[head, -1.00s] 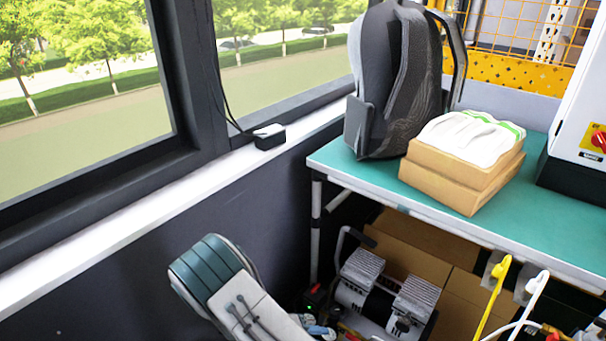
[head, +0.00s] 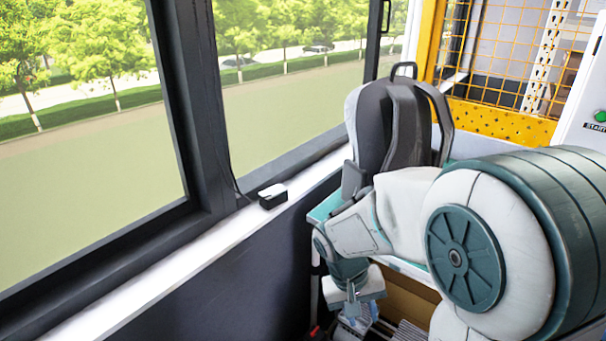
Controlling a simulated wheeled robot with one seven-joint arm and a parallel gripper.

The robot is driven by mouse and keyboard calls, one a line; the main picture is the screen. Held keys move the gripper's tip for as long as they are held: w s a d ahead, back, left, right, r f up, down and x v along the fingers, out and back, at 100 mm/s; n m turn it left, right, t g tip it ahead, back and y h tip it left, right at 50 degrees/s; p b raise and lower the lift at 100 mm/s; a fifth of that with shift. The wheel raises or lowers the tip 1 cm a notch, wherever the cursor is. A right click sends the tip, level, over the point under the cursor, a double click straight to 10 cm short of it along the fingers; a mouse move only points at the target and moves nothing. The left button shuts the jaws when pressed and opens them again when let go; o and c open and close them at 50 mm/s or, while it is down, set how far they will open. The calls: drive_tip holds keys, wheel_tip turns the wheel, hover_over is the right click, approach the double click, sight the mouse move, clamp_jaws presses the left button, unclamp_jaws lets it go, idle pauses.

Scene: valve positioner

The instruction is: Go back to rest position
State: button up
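My arm reaches in from the right in the head view, with its large white and teal joint close to the camera. It bends left to a teal wrist in front of the table's left end. My gripper (head: 355,318) hangs below that wrist, low in the picture and near the table's front left corner. It is small and partly cut by the bottom edge, so I cannot tell whether it is open or shut or holds anything. No valve positioner is in view.
A small black and white box (head: 272,196) sits on the white window sill (head: 190,255). A yellow mesh fence (head: 505,122) and white cabinet (head: 590,100) stand behind.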

drive_tip(key=s+d+r+t+y+p, duration=0.1)
drive_tip(key=s+r+p, duration=0.2)
drive_tip(key=r, duration=0.5)
drive_tip(key=s+d+r+t+y+p, duration=0.2)
drive_tip(key=s+r+p, duration=0.2)
drive_tip(key=r, duration=0.5)
drive_tip(key=shift+s+r+m, duration=0.25)
drive_tip(key=shift+s+m, duration=0.15)
drive_tip(key=shift+s, duration=0.05)
